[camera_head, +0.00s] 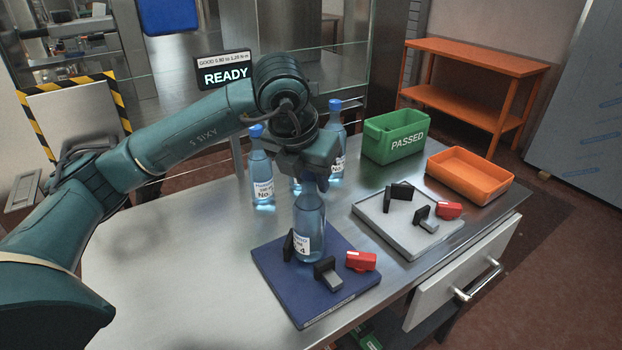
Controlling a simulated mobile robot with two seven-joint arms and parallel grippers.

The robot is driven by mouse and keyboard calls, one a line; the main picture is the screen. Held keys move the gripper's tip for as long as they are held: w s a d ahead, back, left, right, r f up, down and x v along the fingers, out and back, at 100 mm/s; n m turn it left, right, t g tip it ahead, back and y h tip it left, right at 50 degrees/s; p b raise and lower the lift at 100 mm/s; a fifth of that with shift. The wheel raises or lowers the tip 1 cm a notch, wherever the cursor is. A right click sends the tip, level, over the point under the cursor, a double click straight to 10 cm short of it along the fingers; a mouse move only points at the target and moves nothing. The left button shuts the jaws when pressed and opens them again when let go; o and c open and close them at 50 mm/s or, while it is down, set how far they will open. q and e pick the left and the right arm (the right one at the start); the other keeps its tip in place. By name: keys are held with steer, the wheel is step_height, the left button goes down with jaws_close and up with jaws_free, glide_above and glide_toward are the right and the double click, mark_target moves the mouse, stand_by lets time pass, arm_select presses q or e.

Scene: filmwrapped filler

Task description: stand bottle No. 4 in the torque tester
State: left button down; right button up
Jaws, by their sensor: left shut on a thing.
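Bottle No. 4 (311,222) is a clear blue bottle with a white label, upright in the middle of the picture. My left gripper (309,177) is shut on its top from above and hides the cap. The bottle's foot is between the black jaws (326,271) of a dark blue plate (312,308) with a red block (361,261). I cannot tell whether the foot touches the plate. A light grey plate (372,208) with similar black jaws and a red block lies to the right, empty. Neither plate's label is readable as the torque tester. My right gripper is out of view.
More blue-capped bottles stand behind, one at the left (262,178) and one at the right (337,140); another is mostly hidden by my gripper. A READY display (226,75) stands at the back. A green PASSED bin (396,137) and an orange tray (470,176) are at the right. The table's left is clear.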

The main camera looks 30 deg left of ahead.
arm_select(q)
steer(key=shift+f, duration=0.35)
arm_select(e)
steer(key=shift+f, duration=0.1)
arm_select(q)
steer(key=shift+f+b, duration=0.25)
steer(key=shift+b, duration=0.05)
steer(key=c, duration=1.4)
jaws_free()
steer(key=shift+c, duration=0.2)
steer(key=o, duration=0.4)
steer(key=shift+c, duration=0.2)
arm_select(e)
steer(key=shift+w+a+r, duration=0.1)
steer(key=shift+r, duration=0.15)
arm_select(q)
steer(key=shift+r, duration=0.1)
